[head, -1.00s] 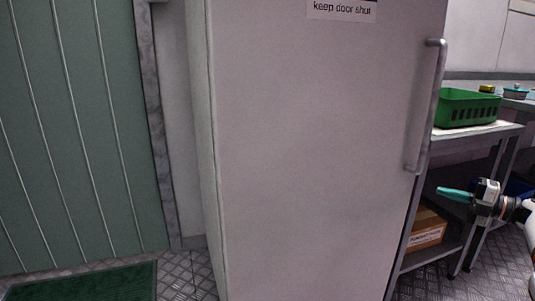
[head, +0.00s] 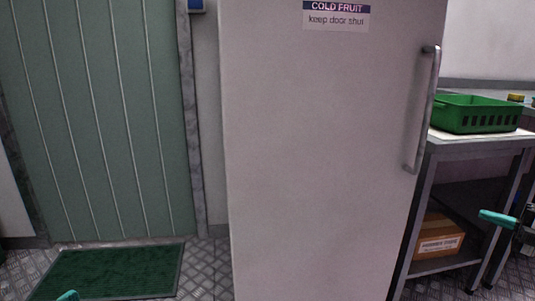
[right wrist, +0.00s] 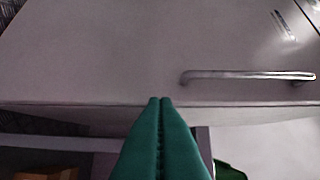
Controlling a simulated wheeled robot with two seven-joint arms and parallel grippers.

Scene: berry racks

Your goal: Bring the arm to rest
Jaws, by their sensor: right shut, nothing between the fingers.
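My right gripper (head: 497,218) shows at the right edge of the head view, in front of the shelf unit. In the right wrist view its two green fingers (right wrist: 160,102) are pressed together with nothing between them. A small green tip (head: 68,296) shows at the bottom left of the head view, probably my left gripper; its state cannot be made out. The tall pale fridge (head: 320,150) stands in the middle with its door shut. Its metal handle (head: 424,110) is on the right side and also shows in the right wrist view (right wrist: 248,76), apart from the fingers.
A green crate (head: 470,118) sits on a metal table (head: 480,146) right of the fridge. A cardboard box (head: 438,240) is on its lower shelf. A green door (head: 105,120) and a dark green mat (head: 110,272) are at left. Patterned floor (head: 210,270) shows beside the mat.

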